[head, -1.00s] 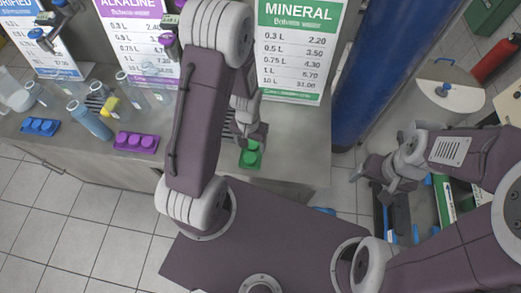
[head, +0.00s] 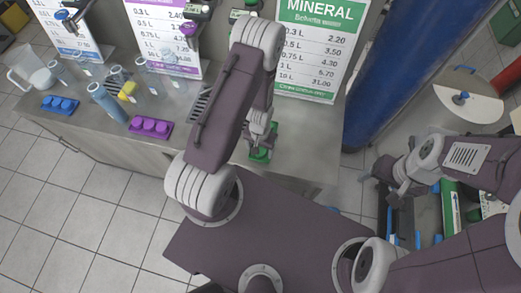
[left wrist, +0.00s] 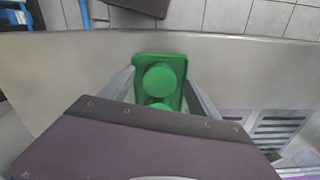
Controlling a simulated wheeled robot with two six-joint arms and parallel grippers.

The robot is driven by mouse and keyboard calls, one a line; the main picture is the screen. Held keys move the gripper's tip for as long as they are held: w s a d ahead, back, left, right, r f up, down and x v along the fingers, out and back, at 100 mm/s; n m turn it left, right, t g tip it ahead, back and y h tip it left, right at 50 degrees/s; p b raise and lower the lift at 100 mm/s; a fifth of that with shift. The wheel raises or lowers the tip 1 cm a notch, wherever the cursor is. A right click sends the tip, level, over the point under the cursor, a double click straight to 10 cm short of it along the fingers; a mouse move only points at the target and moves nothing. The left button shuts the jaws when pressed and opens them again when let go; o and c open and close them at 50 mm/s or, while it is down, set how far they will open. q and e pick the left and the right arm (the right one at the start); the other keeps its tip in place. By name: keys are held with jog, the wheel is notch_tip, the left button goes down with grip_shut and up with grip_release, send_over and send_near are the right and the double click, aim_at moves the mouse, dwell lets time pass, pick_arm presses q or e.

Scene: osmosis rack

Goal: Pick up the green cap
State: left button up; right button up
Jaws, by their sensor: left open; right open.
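The green caps sit in a small green holder near the counter's front edge. In the left wrist view one round green cap (left wrist: 158,78) shows fully, and a second is partly hidden by my gripper body. The green holder (left wrist: 179,66) lies between the two fingers of my left gripper (left wrist: 160,88), which is open with a finger on either side. In the head view the left gripper (head: 262,146) is just above the green holder (head: 260,155), covering part of it. My right gripper (head: 378,180) is open and empty, away to the right of the counter.
A purple cap holder (head: 150,126) and a blue cap holder (head: 60,104) lie further left on the counter (head: 310,140). The mineral price sign (head: 318,45) stands behind the green holder.

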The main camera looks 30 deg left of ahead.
aim_at(263, 151)
pick_arm(q)
jog(key=c, duration=1.4)
jog(key=shift+r, duration=0.5)
jog(key=r, duration=0.2)
jog(key=d+r, duration=0.1)
jog(key=shift+r, duration=0.4)
jog(key=d+r+b, duration=0.1)
jog(key=d+r, duration=0.5)
jog(key=d, duration=0.4)
jog(key=shift+d+r+b, duration=0.15)
jog(key=shift+d+b, duration=0.15)
jog(key=shift+d, duration=0.05)
jog(key=shift+s+n, duration=0.15)
jog(key=shift+n, duration=0.15)
